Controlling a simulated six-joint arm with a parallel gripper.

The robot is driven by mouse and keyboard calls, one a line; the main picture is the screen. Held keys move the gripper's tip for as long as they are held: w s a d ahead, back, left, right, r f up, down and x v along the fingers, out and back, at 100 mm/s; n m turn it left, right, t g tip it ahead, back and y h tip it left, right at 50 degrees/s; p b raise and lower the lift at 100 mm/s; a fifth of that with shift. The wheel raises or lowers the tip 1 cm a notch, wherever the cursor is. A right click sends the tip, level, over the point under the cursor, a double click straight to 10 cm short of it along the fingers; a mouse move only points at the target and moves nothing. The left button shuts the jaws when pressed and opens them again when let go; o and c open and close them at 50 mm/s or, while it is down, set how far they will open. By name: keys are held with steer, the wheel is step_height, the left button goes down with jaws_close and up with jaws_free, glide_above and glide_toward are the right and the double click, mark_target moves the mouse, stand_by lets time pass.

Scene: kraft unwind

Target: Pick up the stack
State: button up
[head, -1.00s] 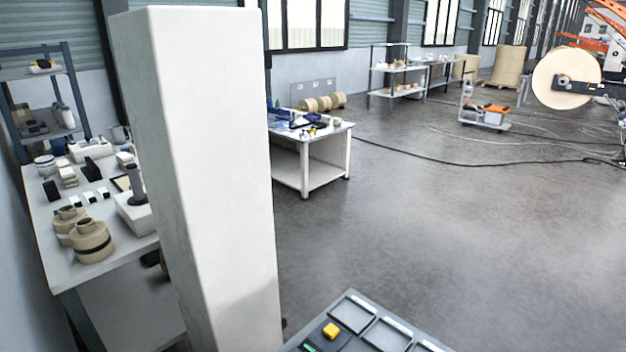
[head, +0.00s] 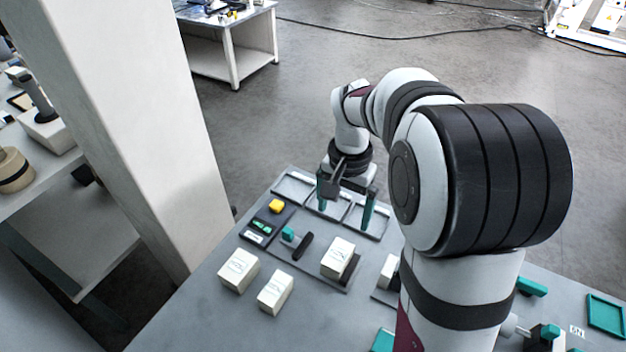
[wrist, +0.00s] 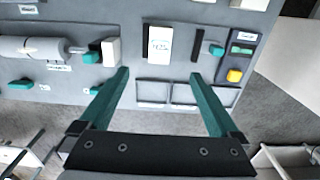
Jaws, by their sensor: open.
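A white block-like stack (head: 338,257) with print on its top stands on a grey plate of the bench, against a dark upright piece. It also shows in the wrist view (wrist: 159,45), straight ahead between the finger lines. My gripper (head: 345,203) is open and empty above the framed trays at the bench's far edge, apart from the stack. Its teal fingers also show in the wrist view (wrist: 158,75). Two similar white stacks (head: 240,270) (head: 275,292) stand at the near left. Another white block (head: 388,271) is partly hidden by my arm.
A yellow button (head: 276,206) and a green display (head: 262,226) sit left of the trays. A teal-knobbed handle (head: 288,233) and a black bar (head: 303,246) lie near the stack. A white pillar (head: 130,130) rises left of the bench.

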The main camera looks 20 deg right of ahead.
mark_target(338, 254)
step_height(338, 254, down, 16)
steer(key=shift+s+a+r, duration=0.1)
steer(key=shift+s+r, duration=0.05)
jaws_close()
step_height(338, 254, up, 10)
steer(key=shift+r, duration=0.1)
stand_by(0.6)
